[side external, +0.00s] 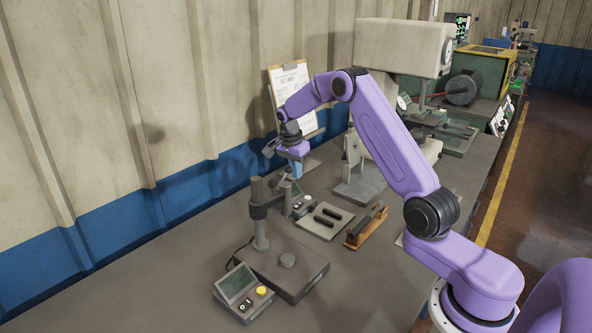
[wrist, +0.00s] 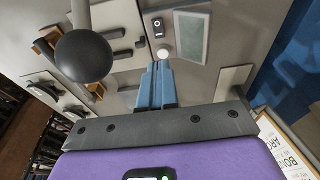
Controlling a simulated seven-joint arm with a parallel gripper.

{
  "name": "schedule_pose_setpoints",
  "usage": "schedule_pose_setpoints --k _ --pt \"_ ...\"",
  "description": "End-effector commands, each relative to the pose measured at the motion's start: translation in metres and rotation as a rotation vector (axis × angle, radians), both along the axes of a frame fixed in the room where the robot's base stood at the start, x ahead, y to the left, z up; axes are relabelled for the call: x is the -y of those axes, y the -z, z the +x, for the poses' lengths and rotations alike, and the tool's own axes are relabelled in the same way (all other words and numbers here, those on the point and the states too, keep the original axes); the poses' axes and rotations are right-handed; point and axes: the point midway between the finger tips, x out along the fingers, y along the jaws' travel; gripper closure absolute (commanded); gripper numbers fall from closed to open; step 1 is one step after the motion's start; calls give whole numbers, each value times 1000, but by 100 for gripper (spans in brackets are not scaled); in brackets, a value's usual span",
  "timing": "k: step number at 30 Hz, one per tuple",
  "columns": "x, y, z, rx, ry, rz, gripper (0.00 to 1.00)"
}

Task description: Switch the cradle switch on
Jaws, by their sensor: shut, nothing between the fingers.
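A small grey control box (side external: 303,206) stands on the bench beside the plate with the dark bars. In the wrist view its panel carries a black switch (wrist: 157,26), a white round button (wrist: 162,53) and a pale green screen (wrist: 192,38). I take the black switch for the cradle switch; its on or off position is too small to tell. My gripper (side external: 296,175) is above the box, pointing down. Its blue fingers also show in the wrist view (wrist: 159,68), shut and empty, with the tips appearing just below the white button.
A plate with two dark bars (side external: 315,229) and a wooden block with a dark bar (side external: 366,228) lie to the right. A post stand (side external: 260,227) and another box with a yellow button (side external: 261,291) are nearer. A black ball knob (wrist: 83,55) shows close to the fingers.

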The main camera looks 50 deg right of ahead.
Motion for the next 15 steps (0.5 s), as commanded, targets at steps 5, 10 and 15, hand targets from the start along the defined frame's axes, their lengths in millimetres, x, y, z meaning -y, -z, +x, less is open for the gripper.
schedule_pose_setpoints --k 5,10,15 --pt "7 35 -1 -4 0 1 100" --pt "12 66 -1 -3 0 1 100" --pt "17 89 0 -1 0 1 100"
